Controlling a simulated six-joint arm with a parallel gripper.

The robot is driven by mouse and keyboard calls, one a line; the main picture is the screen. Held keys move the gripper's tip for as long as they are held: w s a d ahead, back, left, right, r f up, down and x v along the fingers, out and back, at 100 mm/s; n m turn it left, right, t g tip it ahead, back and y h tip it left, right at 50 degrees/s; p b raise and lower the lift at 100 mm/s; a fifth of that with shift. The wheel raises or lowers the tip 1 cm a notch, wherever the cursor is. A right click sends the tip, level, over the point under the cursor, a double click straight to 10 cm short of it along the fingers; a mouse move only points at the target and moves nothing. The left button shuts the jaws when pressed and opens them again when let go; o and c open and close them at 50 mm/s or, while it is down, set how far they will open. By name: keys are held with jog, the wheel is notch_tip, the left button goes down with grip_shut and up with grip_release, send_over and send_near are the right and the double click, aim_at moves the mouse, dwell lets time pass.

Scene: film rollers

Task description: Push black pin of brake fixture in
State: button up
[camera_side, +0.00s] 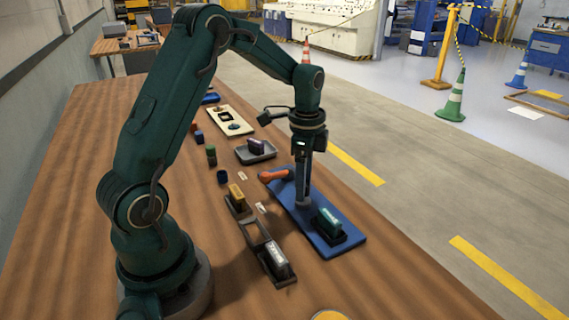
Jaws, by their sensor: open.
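A blue board (293,219) lies on the wooden table under my gripper. A teal block (328,224) sits in a black holder (345,239) at the board's near end. An orange part (276,174) lies at the board's far end. My gripper (303,198) points straight down over the middle of the board, between the orange part and the teal block. It is open; I cannot tell whether its tips touch anything. The brake fixture's black pin is too small or hidden to make out.
A dark frame with a grey-white block (275,261) and a yellow block (237,196) stand left of the board. The near right of the wooden table (400,290) is clear.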

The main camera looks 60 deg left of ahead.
grip_shut()
dwell(1.4)
